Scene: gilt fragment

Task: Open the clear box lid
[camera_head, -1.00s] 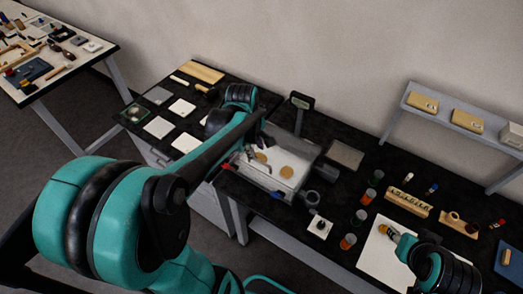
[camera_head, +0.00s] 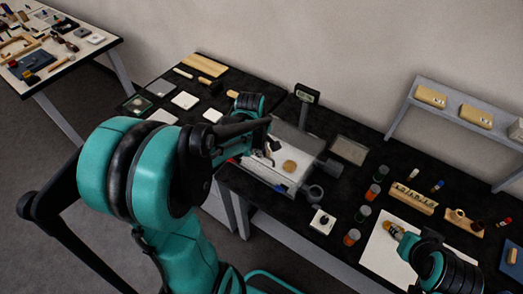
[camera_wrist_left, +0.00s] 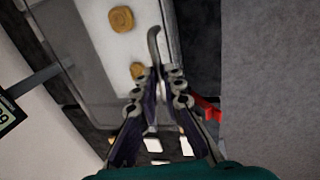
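The clear box (camera_head: 300,178) stands on the black worktop in the middle of the head view, with tan round pieces (camera_head: 290,166) inside. Its pale floor (camera_wrist_left: 100,85) and two tan pieces (camera_wrist_left: 121,19) show in the left wrist view. Whether its lid is raised is unclear. My left gripper (camera_head: 268,150) is at the box's left side, partly hidden by my arm. In the wrist view its fingertips (camera_wrist_left: 163,72) are close together beside a curved grey hook (camera_wrist_left: 153,42); contact is unclear. My right gripper (camera_head: 407,243) is over a white sheet, its fingers unclear.
A red part (camera_wrist_left: 208,108) lies beside the left gripper's right finger. A small display on a post (camera_head: 307,94) stands behind the box. A grey shelf (camera_head: 455,117) is at the back right.

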